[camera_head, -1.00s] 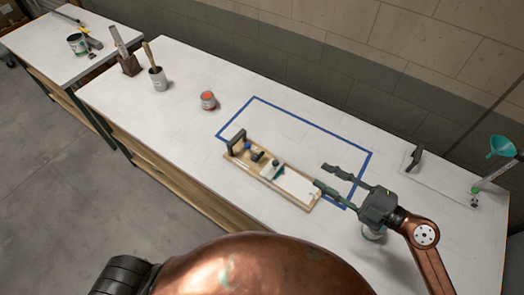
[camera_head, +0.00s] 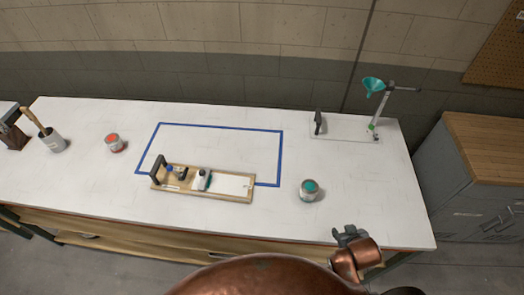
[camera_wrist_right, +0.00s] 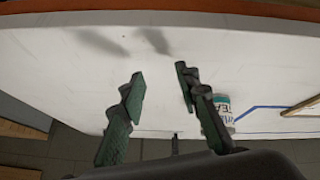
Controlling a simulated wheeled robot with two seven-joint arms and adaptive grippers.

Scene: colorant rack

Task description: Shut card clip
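My right gripper (camera_head: 350,234) is near the front right edge of the white table (camera_head: 360,180), empty. In the right wrist view its two fingers (camera_wrist_right: 160,76) are apart over bare table. I cannot say for certain which part is the card clip. A wooden rack (camera_head: 215,194) holds a white card-like plate (camera_head: 231,184), small bottles (camera_head: 202,180) and a dark upright piece (camera_head: 157,168). A black upright piece (camera_head: 318,122) stands on a thin white board (camera_head: 345,132) at the back right. Both are well away from my right gripper. My left gripper is not in view.
A can with teal paint (camera_head: 309,190) stands between the rack and my right gripper; it also shows in the wrist view (camera_wrist_right: 222,106). A teal funnel (camera_head: 373,85) hangs on a stand. A red-topped can (camera_head: 114,143) is at left. Blue tape (camera_head: 281,155) marks a rectangle.

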